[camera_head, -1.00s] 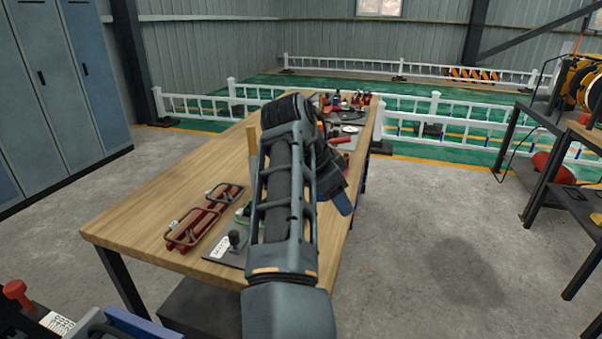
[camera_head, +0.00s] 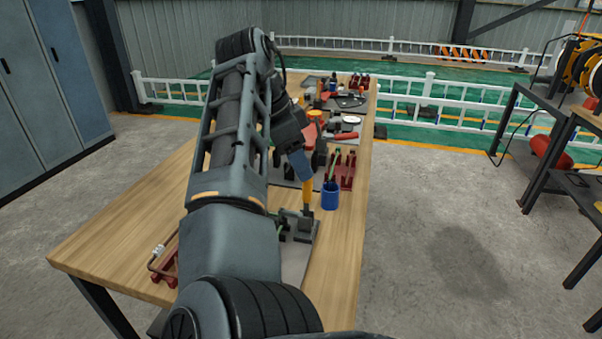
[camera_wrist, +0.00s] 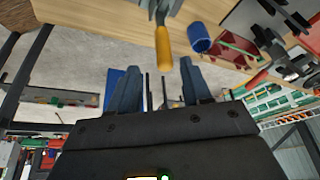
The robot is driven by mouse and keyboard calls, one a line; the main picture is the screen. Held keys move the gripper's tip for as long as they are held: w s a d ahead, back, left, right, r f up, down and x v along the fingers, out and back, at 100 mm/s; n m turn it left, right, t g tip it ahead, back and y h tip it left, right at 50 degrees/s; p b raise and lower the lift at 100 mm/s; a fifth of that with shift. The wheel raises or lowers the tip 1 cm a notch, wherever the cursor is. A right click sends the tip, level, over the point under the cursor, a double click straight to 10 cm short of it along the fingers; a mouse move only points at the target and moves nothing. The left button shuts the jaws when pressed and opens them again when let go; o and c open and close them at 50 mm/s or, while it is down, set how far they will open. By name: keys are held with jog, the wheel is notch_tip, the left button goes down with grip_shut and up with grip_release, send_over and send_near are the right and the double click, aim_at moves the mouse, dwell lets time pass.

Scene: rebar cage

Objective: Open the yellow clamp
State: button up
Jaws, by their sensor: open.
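The yellow clamp's upright handle (camera_head: 307,193) stands on a dark metal base on a grey plate, near the right side of the wooden workbench (camera_head: 120,222). In the wrist view the yellow handle (camera_wrist: 163,48) shows at the top, between the lines of my two fingers and apart from them. My gripper (camera_head: 301,165) is open, with its blue-grey fingers just above the handle in the head view. The fingers also show in the wrist view (camera_wrist: 158,82), with nothing held between them. My arm hides part of the bench and plate.
A blue cup (camera_head: 330,196) stands close to the right of the clamp, also in the wrist view (camera_wrist: 200,38). A red rack (camera_head: 345,170) and several tools lie farther back. Red parts (camera_head: 163,266) sit at the left.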

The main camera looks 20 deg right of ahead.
aim_at(310, 198)
jog(key=shift+w+p+x, duration=0.1)
jog(key=shift+p+x, duration=0.25)
jog(key=shift+x, duration=1.6)
jog(key=shift+w+p+x, duration=0.15)
jog(key=shift+p+x, duration=0.15)
jog(key=shift+x, duration=1.7)
grip_shut()
